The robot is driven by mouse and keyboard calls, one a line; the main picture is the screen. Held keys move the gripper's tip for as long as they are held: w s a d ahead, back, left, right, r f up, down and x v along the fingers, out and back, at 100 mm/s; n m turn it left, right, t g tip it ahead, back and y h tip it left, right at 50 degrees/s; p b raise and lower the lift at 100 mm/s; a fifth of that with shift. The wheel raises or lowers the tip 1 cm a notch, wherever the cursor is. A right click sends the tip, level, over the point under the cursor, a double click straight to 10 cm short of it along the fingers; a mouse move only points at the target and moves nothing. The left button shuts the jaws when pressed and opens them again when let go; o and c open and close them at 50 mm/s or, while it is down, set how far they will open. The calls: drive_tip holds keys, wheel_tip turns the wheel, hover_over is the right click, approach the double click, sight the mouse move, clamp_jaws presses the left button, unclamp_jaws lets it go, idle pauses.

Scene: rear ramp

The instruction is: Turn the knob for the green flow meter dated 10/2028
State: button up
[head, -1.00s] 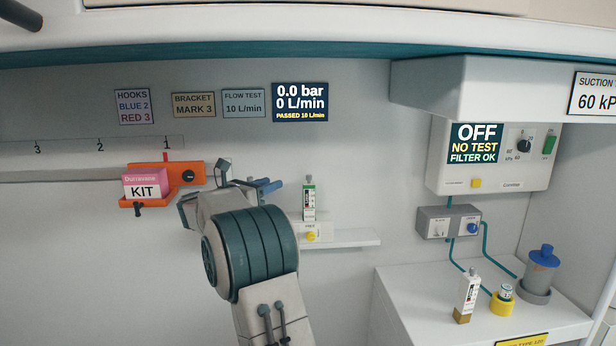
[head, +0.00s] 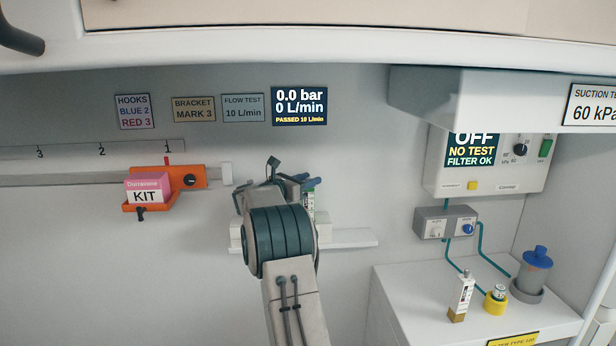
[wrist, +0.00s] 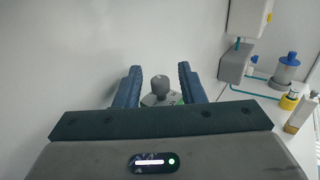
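The green-marked flow meter (head: 309,207) stands upright on a small white wall shelf, mostly hidden behind my arm in the head view. Its date is not readable. In the wrist view a grey knob (wrist: 160,84), with a little green beneath it, lies between my two blue fingers. My gripper (wrist: 160,76) is open around the knob, with a visible gap on each side. In the head view my gripper (head: 297,182) is at the top of the flow meter.
A second flow meter with a brown base (head: 463,295) stands on the white counter (head: 420,300) at right, near a yellow holder (head: 495,303) and a blue-lidded jar (head: 534,275). An orange bracket (head: 190,179) with a pink kit (head: 147,189) is on the rail at left. The display (head: 300,106) reads 0 L/min.

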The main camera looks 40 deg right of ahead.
drive_tip(key=shift+d, duration=0.2)
clamp_jaws()
drive_tip(key=shift+f+t+b, duration=0.2)
drive_tip(key=shift+t+b, duration=0.2)
drive_tip(key=shift+b, duration=0.5)
